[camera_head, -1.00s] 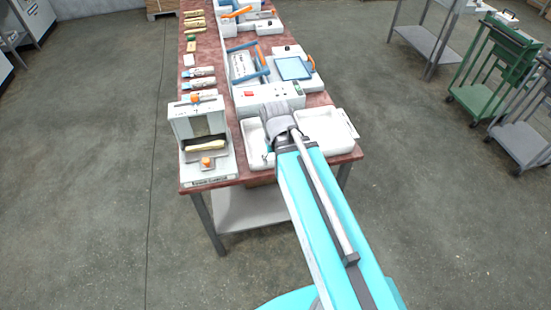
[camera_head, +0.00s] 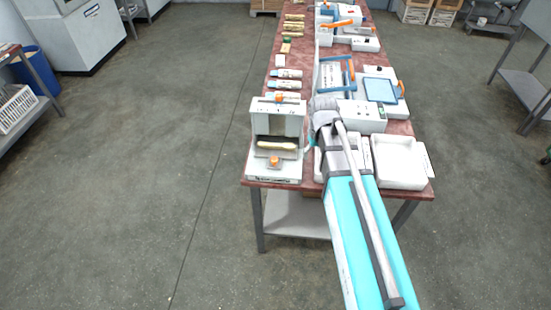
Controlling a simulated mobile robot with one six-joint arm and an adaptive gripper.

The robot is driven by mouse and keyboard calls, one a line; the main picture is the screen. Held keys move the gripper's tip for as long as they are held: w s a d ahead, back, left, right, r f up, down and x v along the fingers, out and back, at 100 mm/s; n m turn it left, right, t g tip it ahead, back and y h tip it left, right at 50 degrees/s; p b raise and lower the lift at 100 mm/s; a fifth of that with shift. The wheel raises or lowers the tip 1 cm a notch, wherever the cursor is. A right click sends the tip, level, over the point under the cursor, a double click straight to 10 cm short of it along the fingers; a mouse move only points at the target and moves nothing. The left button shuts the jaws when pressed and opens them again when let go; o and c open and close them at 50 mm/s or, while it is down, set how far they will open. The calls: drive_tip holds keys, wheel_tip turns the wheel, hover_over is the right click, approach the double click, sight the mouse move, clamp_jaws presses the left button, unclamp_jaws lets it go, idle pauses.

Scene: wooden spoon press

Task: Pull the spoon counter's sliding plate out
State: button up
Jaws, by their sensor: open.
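The spoon counter (camera_head: 292,126) is a white frame on a white base at the near left corner of the table, with a dark opening. Pale wooden spoons (camera_head: 277,146) lie across that opening. In front of them, a small plate with an orange knob (camera_head: 274,161) sits on the base; it looks like the sliding plate, and I cannot tell how far in it is. My arm reaches in from the lower right, and its grey wrist end is right of the counter, apart from it in the picture. My gripper's fingers are hidden behind the arm.
The red-brown table (camera_head: 412,185) carries white trays (camera_head: 399,163) at its near right end. A white machine with a blue panel (camera_head: 380,90) stands behind them. Bundles (camera_head: 286,85) lie behind the counter. The floor left of the table is clear.

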sight(274, 159)
drive_tip(key=w+a+n, duration=0.4)
drive_tip(key=w+a, duration=0.5)
drive_tip(key=a, duration=0.5)
drive_tip(key=shift+w+a+f+n, duration=0.15)
drive_tip(key=shift+a+n, duration=0.05)
drive_tip(key=shift+n, duration=0.1)
drive_tip(key=shift+f, duration=0.15)
wheel_tip(274, 159, down, 13)
drive_tip(key=b, duration=1.4)
drive_tip(key=shift+f, duration=0.2)
clamp_jaws()
